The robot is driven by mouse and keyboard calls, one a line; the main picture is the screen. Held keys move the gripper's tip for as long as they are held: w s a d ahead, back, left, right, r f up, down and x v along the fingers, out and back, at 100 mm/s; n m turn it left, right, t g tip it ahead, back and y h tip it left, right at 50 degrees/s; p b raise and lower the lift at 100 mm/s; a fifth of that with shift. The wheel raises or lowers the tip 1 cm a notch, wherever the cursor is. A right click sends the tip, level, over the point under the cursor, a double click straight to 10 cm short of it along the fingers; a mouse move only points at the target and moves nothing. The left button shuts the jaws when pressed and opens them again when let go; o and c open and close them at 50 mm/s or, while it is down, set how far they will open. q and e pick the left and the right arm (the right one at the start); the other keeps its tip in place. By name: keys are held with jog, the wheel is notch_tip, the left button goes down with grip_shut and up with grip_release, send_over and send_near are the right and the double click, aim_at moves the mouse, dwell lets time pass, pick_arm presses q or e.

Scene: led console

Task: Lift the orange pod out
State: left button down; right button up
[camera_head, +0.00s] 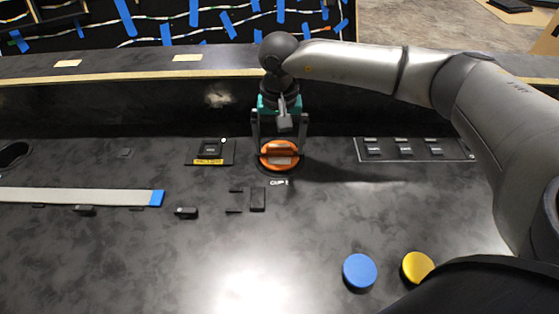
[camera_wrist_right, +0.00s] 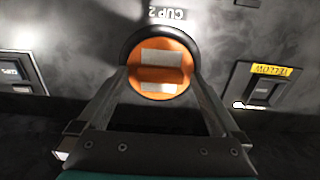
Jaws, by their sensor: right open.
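The orange pod (camera_head: 279,162) sits upright in a round dark cup marked by a "CUP" label on the console top. In the right wrist view the pod (camera_wrist_right: 160,74) shows a round orange top with two pale patches and an orange band between them. My right gripper (camera_head: 279,146) points down over the pod, open, with one finger on each side of it. In the wrist view its fingertips (camera_wrist_right: 160,82) reach the pod's left and right edges; I cannot tell whether they touch. My left gripper is not in view.
A small module with a yellow label (camera_head: 209,152) stands left of the cup. A panel with several switches (camera_head: 403,149) lies to the right. Blue (camera_head: 359,270) and yellow (camera_head: 417,267) discs are near the front right. A grey ribbon strip (camera_head: 75,196) lies left. The wall (camera_head: 150,110) rises close behind.

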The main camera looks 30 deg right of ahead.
aim_at(279, 148)
jog(key=c, duration=1.3)
jog(key=shift+r, duration=0.1)
